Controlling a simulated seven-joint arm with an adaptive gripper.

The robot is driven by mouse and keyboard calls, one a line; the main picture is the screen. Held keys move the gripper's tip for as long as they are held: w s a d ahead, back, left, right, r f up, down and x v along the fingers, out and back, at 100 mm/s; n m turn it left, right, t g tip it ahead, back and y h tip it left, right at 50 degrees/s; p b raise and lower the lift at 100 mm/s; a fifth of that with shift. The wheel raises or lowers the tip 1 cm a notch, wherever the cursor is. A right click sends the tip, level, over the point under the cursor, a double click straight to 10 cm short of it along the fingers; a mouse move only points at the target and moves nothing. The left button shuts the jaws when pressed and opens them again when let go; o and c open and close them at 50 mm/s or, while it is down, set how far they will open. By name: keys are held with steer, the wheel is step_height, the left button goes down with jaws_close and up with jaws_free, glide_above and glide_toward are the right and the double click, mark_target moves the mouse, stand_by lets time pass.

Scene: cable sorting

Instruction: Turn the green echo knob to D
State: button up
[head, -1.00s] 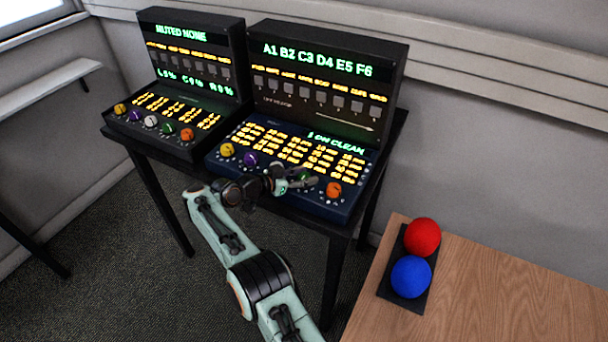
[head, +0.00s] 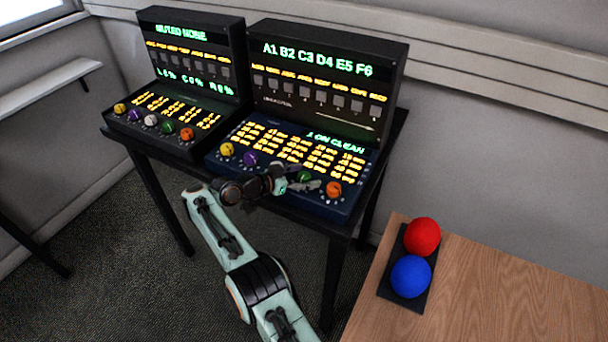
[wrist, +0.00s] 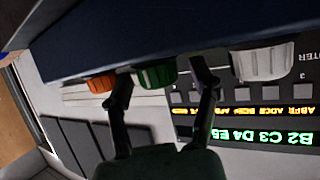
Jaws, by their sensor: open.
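The green knob (head: 304,176) is on the front strip of the dark blue console on the right, partly hidden by my gripper in the head view. My gripper (head: 300,184) is at that strip. In the wrist view the green knob (wrist: 157,75) lies between my two open fingers, with a visible gap on the right side; the left finger is close to its other side. I cannot tell whether either finger touches it. The knob's pointer and letter marks are too small or hidden to read.
An orange knob (wrist: 100,84) and a white knob (wrist: 263,64) flank the green one closely. Yellow (head: 227,149) and purple (head: 250,159) knobs sit further left. A second console (head: 160,140) stands left. A wooden table (head: 490,285) holds red (head: 422,237) and blue (head: 411,276) balls.

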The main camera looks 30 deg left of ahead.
steer(key=v, duration=0.7)
steer(key=shift+s, duration=0.2)
steer(key=shift+a, duration=0.15)
